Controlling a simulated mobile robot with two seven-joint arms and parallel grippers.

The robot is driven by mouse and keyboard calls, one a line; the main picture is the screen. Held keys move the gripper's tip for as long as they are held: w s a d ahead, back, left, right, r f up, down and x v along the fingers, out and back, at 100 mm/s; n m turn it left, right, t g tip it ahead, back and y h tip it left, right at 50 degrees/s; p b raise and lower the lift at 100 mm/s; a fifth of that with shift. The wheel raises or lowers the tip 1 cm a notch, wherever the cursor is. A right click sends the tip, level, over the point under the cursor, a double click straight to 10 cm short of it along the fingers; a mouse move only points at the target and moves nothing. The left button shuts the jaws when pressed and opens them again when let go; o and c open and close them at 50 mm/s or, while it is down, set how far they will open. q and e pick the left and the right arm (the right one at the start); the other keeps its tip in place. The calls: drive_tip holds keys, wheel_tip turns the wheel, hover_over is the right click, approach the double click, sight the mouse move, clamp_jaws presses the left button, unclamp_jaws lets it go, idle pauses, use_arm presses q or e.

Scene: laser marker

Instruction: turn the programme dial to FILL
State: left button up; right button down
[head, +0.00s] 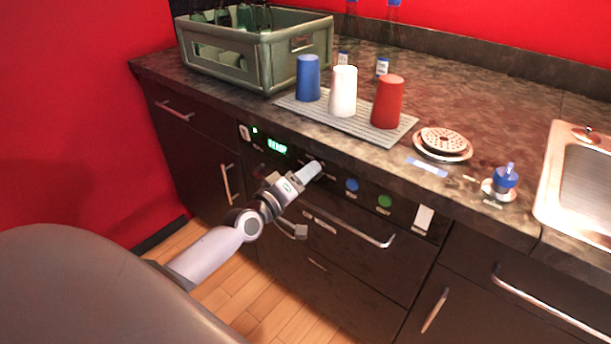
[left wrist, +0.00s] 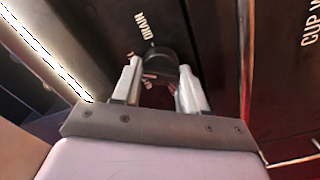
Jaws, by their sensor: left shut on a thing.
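The programme dial (left wrist: 160,66) is a dark round knob on the black front panel in the left wrist view. My left gripper (head: 314,170) is at the panel in the head view, and its two fingers sit on either side of the dial in the left wrist view (left wrist: 160,88). It is shut on the dial. A label that seems to read DRAIN (left wrist: 145,29) stands beside the dial. No FILL label can be read, and the dial's pointer cannot be made out. In the head view the gripper mostly hides the dial. My right gripper is not in view.
The panel has a green-lit display (head: 277,147), a blue button (head: 352,185), a green button (head: 384,201) and a white switch (head: 424,219). A drawer handle (head: 350,232) lies below. Cups stand on a ribbed mat (head: 352,124) above, beside a green crate (head: 262,62).

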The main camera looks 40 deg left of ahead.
use_arm(q)
drive_tip(key=shift+n, duration=0.3)
drive_tip(key=o, duration=1.1)
drive_tip(key=shift+c, duration=0.2)
drive_tip(key=shift+s, duration=0.15)
drive_tip(key=s, duration=0.7)
drive_tip(key=shift+a, duration=0.3)
drive_tip(key=shift+d+p, duration=0.1)
drive_tip(key=shift+p, duration=0.2)
drive_tip(key=s+d+f+m+g+p, duration=0.3)
drive_tip(key=s+d+f+m, duration=0.2)
drive_tip(key=s, duration=0.4)
drive_tip(key=s+d+f+m+g+h+p, duration=0.1)
drive_tip(key=s+d+f+m+g+p, duration=0.3)
drive_tip(key=s+d+m, duration=0.4)
drive_tip(key=shift+s+d+f+m+g, duration=0.3)
drive_tip(key=shift+s+d+f, duration=0.25)
drive_tip(key=shift+s+d, duration=0.55)
